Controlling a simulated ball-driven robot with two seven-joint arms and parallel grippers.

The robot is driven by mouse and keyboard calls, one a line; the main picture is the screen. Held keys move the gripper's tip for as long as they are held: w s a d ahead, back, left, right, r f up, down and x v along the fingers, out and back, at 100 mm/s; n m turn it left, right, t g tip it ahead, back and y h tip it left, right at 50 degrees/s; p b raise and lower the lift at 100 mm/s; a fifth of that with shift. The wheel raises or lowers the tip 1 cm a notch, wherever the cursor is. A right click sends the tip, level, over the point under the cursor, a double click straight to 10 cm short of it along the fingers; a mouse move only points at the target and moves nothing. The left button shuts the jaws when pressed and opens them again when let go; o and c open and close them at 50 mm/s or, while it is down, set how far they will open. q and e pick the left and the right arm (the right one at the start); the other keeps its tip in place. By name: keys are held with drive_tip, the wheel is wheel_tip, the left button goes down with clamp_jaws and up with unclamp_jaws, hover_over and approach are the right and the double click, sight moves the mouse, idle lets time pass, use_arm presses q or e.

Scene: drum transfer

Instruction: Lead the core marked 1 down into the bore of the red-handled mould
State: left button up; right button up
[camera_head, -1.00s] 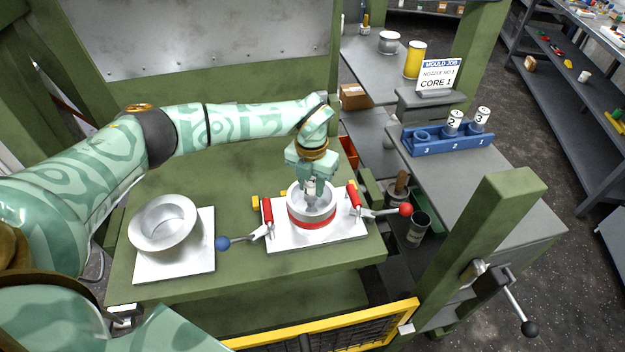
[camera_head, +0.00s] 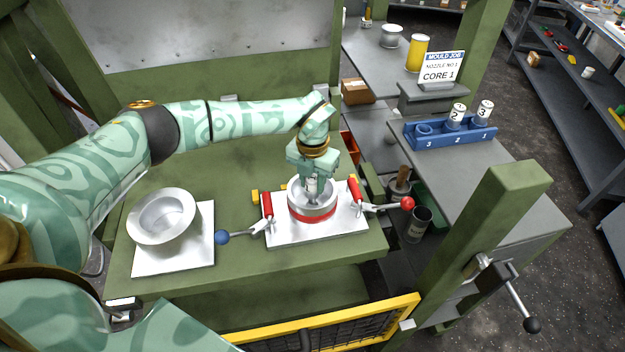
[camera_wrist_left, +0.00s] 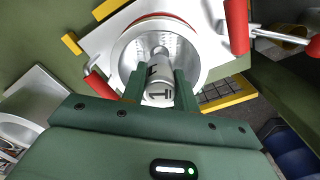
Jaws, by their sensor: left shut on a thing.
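The red-handled mould (camera_head: 326,211) is a silver ring with a red band on a white plate, between two red-handled clamps. It also shows in the left wrist view (camera_wrist_left: 199,68). My left gripper (camera_head: 313,187) is over the mould's open top, pointing down. It is shut on the core marked 1 (camera_wrist_left: 159,92), a silver cylinder with a white label. In the left wrist view the core's narrower end points into the ring's opening. The fingers partly cover the core, and I cannot tell how deep its tip is. My right gripper is not in view.
A second silver flared vessel (camera_head: 163,219) stands on a white plate at left. Clamp levers end in a blue ball (camera_head: 222,237) and a red ball (camera_head: 408,203). A blue rack (camera_head: 437,137) holds cores marked 2 (camera_head: 456,115) and 3 (camera_head: 484,111). A green post (camera_head: 470,250) stands at right.

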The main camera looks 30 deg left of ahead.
sight(313, 191)
use_arm(q)
drive_tip(key=shift+f, duration=0.35)
drive_tip(key=shift+f+b, duration=0.4)
drive_tip(key=shift+f, duration=0.2)
drive_tip(key=shift+f+b, duration=0.35)
drive_tip(key=shift+f, duration=0.55)
drive_tip(key=o, duration=1.2)
